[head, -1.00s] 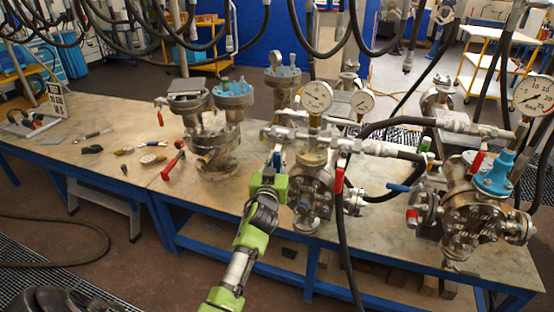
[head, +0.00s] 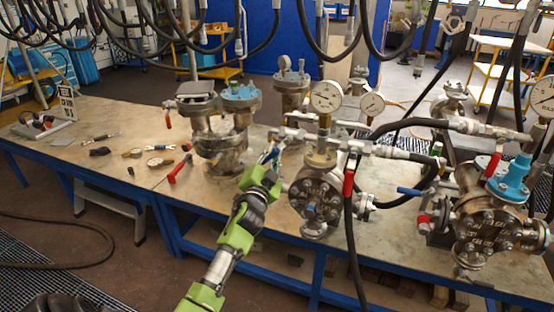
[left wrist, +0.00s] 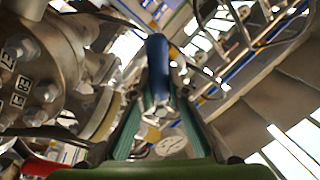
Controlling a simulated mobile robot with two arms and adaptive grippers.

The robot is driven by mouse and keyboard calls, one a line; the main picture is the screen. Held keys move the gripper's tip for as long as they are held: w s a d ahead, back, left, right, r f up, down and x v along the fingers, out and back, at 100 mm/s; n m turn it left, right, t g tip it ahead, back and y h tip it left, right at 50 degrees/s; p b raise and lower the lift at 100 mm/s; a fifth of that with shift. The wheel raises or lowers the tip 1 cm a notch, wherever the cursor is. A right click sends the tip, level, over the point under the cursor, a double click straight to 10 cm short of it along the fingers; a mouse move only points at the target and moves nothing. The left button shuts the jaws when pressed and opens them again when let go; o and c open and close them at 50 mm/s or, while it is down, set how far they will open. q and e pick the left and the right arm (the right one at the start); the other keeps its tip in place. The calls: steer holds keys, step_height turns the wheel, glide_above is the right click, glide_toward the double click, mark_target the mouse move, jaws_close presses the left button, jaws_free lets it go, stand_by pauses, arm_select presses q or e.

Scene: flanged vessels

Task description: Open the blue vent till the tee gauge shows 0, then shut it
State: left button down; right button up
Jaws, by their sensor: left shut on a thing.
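The middle flanged vessel (head: 316,200) stands on the workbench, with a brass fitting and pipe tee above it. The round white gauge (head: 326,96) on top appears to be the tee gauge; its needle is too small to read. My left gripper (head: 271,157) is beside the pipework on the vessel's left. In the left wrist view, its green fingers are closed around the blue vent handle (left wrist: 157,62), which points up between them. The fingers mostly hide this handle in the head view. My right gripper is not in view.
A second gauge (head: 372,105) is just right of the first. A blue lever (head: 411,191) and another vessel (head: 490,220) stand to the right. Loose tools (head: 158,162) lie on the left.

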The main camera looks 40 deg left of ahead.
arm_select(q)
steer(key=m, duration=0.2)
steer(key=a+r+m, duration=0.1)
steer(key=r+m+h, duration=0.1)
steer(key=m, duration=0.1)
steer(key=shift+s+a+m+t, duration=0.15)
steer(key=shift+m+t, duration=0.15)
steer(key=shift+t, duration=0.1)
steer(key=shift+a+r+m+t+h+p, duration=0.1)
steer(key=shift+r+m+h, duration=0.25)
steer(key=shift+m, duration=0.6)
steer(key=shift+a+r+m+t+h+p, duration=0.15)
steer(key=shift+r+m+h, duration=0.15)
steer(key=shift+m, duration=0.6)
steer(key=shift+d+r+m+t+h+p, duration=0.1)
steer(key=shift+r+m+h, duration=0.25)
steer(key=shift+m, duration=0.6)
steer(key=shift+r, duration=0.1)
steer(key=c, duration=2)
jaws_free()
steer(key=shift+o, duration=0.2)
steer(key=shift+s, duration=0.1)
steer(key=v, duration=1.2)
